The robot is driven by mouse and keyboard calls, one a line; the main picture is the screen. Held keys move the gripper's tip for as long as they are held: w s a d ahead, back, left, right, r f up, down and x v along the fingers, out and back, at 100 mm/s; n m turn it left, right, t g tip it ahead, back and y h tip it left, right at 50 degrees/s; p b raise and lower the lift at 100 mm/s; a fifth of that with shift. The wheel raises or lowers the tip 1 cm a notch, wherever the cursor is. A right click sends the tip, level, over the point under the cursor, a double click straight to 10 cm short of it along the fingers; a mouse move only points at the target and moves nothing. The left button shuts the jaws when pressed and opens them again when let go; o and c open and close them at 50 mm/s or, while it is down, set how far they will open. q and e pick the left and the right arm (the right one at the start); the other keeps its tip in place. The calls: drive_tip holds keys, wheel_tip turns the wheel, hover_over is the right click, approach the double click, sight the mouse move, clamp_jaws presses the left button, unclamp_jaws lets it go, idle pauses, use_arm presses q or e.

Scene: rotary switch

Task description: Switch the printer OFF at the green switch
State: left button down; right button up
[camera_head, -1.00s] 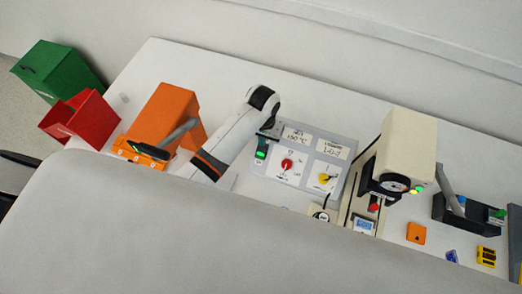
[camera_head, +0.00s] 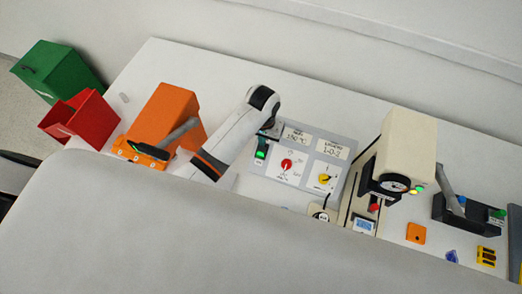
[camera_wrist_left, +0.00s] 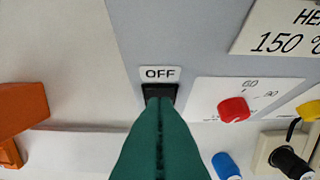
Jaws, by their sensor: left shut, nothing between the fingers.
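In the left wrist view the switch's black part (camera_wrist_left: 150,90) shows under a white OFF label (camera_wrist_left: 160,73). My left gripper (camera_wrist_left: 160,101) is shut and empty, its dark green fingers together. Its tips overlap the lower part of the switch in that view, hiding the rest; I cannot tell whether they touch it. In the head view the left gripper (camera_head: 270,132) is just above the switch. My right gripper is not in view.
The panel carries a red knob (camera_head: 287,164) and a yellow knob (camera_head: 324,178) beside the switch. An orange machine (camera_head: 168,112) stands to the left, a beige machine (camera_head: 408,145) to the right. The white table (camera_head: 220,70) is clear behind the arm.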

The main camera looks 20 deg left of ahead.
use_arm(q)
drive_tip(key=shift+f+b, duration=0.45)
drive_tip(key=shift+f, duration=0.6)
idle(0.6)
wheel_tip(320, 180, up, 3)
drive_tip(key=shift+f+p, duration=0.1)
drive_tip(key=shift+p, duration=1.1)
drive_tip(key=shift+r, duration=2.2)
drive_tip(key=shift+f, duration=0.1)
